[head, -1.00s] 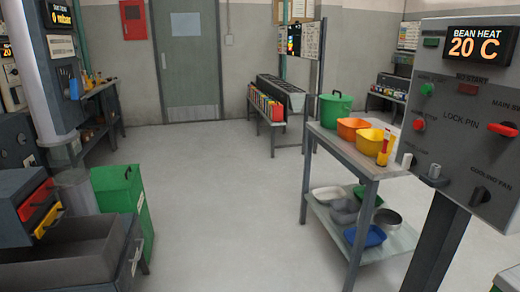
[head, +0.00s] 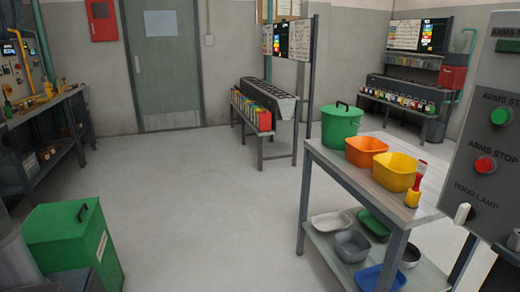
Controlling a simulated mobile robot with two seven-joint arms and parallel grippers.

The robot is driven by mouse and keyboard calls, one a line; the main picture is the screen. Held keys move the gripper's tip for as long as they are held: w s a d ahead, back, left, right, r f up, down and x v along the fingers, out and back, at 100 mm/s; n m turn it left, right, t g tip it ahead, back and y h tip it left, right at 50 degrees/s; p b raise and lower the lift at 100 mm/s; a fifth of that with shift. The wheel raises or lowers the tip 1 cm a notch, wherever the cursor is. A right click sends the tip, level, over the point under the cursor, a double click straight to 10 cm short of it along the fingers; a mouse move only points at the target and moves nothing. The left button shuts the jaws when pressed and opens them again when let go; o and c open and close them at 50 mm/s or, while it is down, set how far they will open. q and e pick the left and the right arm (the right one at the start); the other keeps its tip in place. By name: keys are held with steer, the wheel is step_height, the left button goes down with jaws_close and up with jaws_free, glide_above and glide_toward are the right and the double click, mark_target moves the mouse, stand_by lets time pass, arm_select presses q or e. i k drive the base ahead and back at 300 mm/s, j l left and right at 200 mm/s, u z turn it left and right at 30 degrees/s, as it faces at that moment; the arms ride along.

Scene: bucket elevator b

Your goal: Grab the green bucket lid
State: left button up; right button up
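A round green bucket (head: 340,128) stands upright at the back left end of the upper shelf of a cart. Neither of my grippers is in view, so nothing is seen touching the bucket or lid.
An orange bowl (head: 366,150), a yellow bowl (head: 396,172) and a small red-and-yellow item (head: 414,190) share the cart's top (head: 350,170). Several basins lie on the lower shelf (head: 325,245). A green bin (head: 72,240) stands at left. The middle floor (head: 210,190) is clear.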

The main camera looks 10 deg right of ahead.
mark_target(343, 110)
steer(key=i+j+z, duration=0.1)
steer(key=i+z, duration=0.3)
steer(key=i+j+z, duration=0.2)
steer(key=i+z, duration=0.2)
steer(key=i+j+z, duration=0.6)
steer(key=z, duration=0.25)
steer(key=i+j+z, duration=0.2)
steer(key=j+z, duration=0.2)
steer(key=j, duration=0.2)
